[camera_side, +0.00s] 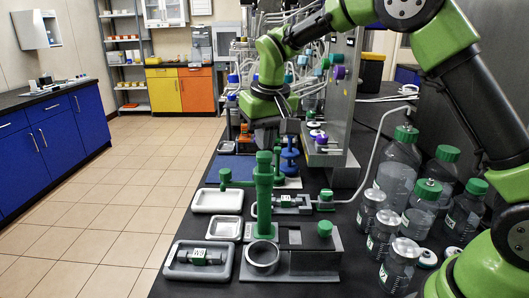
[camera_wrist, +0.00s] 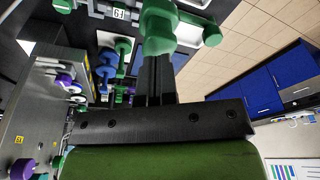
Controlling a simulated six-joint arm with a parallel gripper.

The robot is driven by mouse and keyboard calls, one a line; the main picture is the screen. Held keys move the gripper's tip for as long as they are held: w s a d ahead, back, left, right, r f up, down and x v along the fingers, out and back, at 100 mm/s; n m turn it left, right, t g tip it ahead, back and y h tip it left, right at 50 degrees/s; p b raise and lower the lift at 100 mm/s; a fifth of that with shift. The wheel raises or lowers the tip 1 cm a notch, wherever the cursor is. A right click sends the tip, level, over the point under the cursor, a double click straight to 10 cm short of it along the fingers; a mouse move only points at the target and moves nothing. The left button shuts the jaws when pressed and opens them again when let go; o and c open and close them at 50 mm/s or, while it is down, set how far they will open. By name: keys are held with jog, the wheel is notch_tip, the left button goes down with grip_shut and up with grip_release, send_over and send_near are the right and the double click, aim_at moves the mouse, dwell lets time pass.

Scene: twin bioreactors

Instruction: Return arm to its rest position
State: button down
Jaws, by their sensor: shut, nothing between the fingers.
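My green arm reaches in from the right in the side view. My gripper (camera_side: 266,144) points down just above the top of a green post (camera_side: 264,190). In the wrist view my dark fingers (camera_wrist: 157,62) are together with nothing held, and a green part (camera_wrist: 158,28) shows right beyond their tips. I cannot tell whether the fingertips touch the post. The post stands beside a grey ring holder (camera_side: 263,258) on the black bench.
Several bottles with green or grey lids (camera_side: 398,165) stand at the right under my arm. Grey trays (camera_side: 198,260) lie at the front left. A steel panel with colored knobs (camera_side: 340,110) rises behind. The tiled floor (camera_side: 120,190) is clear.

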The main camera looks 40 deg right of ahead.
jog(key=shift+r, duration=0.5)
jog(key=shift+f, duration=2)
jog(key=shift+r, duration=2)
